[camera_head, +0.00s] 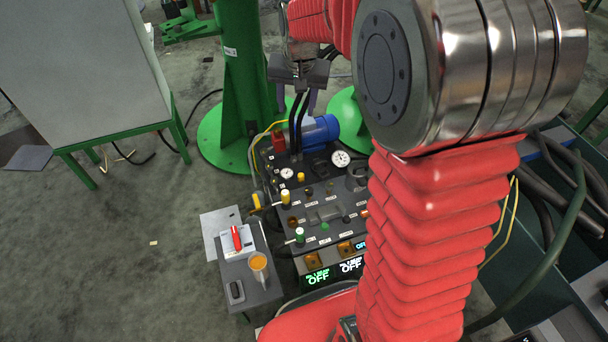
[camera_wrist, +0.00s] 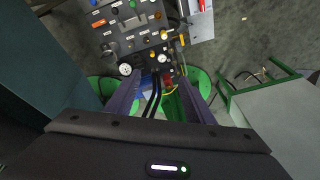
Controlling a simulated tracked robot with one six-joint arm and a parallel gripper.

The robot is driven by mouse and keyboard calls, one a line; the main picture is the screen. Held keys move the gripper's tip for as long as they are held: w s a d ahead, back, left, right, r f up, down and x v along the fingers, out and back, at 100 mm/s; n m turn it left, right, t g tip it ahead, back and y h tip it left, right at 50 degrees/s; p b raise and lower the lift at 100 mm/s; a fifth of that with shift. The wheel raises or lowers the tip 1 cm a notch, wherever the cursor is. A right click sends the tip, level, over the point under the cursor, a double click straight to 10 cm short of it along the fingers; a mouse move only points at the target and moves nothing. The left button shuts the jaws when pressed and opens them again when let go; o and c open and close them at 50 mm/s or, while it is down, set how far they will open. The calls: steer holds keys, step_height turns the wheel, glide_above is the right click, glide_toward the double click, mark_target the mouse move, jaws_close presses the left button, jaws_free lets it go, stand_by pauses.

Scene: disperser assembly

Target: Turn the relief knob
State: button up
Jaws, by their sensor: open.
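The control panel (camera_head: 325,205) stands low in the middle of the head view, with several knobs, levers and gauges. Its labels are too small to read, so I cannot tell which knob is the relief knob. A yellow-topped lever (camera_head: 286,197), a small yellow knob (camera_head: 301,177) and a green-tipped lever (camera_head: 299,236) show on its left part. My gripper (camera_head: 297,106) is open and empty, above the panel's far end. In the wrist view its two fingers (camera_wrist: 159,82) point toward the panel (camera_wrist: 125,35), with black hoses visible between them; no knob is between them.
A blue motor (camera_head: 318,131) and two dial gauges, one white (camera_head: 341,158), sit at the panel's far end. A green column (camera_head: 238,75) stands behind.

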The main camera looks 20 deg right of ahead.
steer(key=w+d+f+m, duration=0.1)
steer(key=w+d+f, duration=0.1)
steer(key=w+f, duration=0.45)
steer(key=m+g, duration=0.3)
steer(key=m, duration=0.2)
glide_above(309, 190)
step_height(309, 190, down, 38)
steer(key=shift+f, duration=6.9)
